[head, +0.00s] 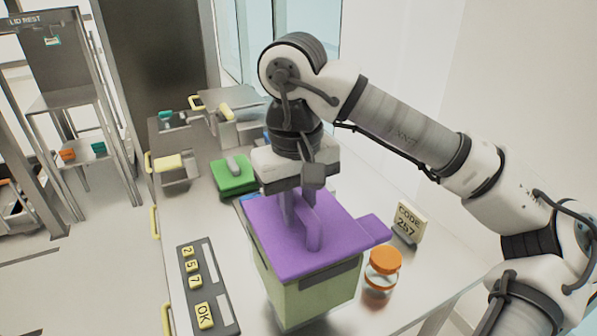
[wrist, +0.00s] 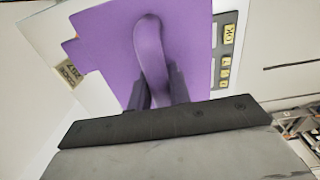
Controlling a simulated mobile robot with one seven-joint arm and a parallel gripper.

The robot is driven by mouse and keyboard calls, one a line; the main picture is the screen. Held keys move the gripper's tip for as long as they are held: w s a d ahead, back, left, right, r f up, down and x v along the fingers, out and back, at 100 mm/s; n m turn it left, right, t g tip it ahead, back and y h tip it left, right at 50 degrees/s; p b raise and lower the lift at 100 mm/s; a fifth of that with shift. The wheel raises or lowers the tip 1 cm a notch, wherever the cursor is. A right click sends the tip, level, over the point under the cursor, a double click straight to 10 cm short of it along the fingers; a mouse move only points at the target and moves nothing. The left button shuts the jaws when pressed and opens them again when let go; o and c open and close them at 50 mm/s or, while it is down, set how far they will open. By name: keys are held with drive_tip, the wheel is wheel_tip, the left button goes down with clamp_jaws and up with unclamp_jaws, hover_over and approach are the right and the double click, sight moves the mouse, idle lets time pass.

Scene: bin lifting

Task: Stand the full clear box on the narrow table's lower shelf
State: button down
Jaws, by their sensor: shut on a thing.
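My gripper (head: 300,212) is shut on the upright handle (wrist: 150,50) of a purple lid (head: 276,228). The lid also fills the middle of the wrist view (wrist: 108,45). Under the lid is a box (head: 315,298) with pale green sides and a dark label strip near its top. The lid covers its opening, so I cannot see inside. I cannot tell whether the lid rests fully on the box, or whether the box touches the counter. A narrow metal stand with shelves (head: 62,101) is at the far left; its lower level holds small orange and teal items.
A keypad (head: 208,290) with yellow keys lies left of the box. An orange-lidded jar (head: 383,268) and a code card (head: 408,222) are at its right. A green block with a grey handle (head: 233,175) and grey bins (head: 180,135) stand behind. Floor is open at left.

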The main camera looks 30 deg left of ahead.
sight(298, 239)
drive_tip(key=shift+f+p, duration=0.5)
drive_tip(key=shift+f, duration=3.1)
drive_tip(key=c, duration=1.3)
unclamp_jaws()
